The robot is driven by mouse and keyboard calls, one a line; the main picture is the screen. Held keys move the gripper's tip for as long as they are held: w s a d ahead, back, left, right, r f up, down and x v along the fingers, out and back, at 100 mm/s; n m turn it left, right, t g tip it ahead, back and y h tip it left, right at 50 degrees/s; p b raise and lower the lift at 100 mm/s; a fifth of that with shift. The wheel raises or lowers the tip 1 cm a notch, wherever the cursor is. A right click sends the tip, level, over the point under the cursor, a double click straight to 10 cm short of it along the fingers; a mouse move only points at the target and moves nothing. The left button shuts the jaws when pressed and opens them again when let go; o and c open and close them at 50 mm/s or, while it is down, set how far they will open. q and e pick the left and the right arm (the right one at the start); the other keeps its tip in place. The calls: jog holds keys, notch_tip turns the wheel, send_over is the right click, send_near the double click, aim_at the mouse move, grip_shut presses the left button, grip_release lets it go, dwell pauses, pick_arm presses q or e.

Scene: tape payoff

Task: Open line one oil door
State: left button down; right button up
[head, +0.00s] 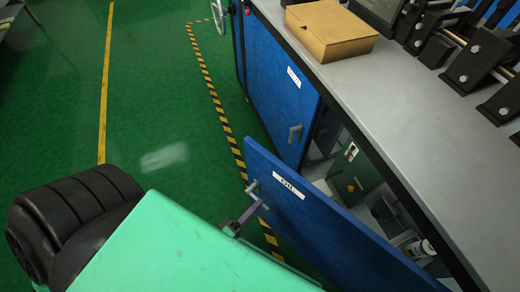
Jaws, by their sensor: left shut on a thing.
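The blue oil door (330,231), with a white label reading OIL, stands partly open, swung out from the cabinet front. Its grey handle (253,188) is on the outer face near the free edge. My left gripper (256,206) is at this handle, shut on it; the fingers are small and partly hidden by my green arm cover. Behind the door the cabinet inside shows, with a green panel (355,180) and a white bottle (420,248). My right gripper is out of view.
A second blue door (275,88) with its own handle is shut to the left of the opening. The grey worktop (395,115) above carries a cardboard box (331,32) and black machine parts. Green floor with striped tape (215,95) is clear at left.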

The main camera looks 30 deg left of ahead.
pick_arm(q)
jog(key=c, duration=0.8)
grip_release()
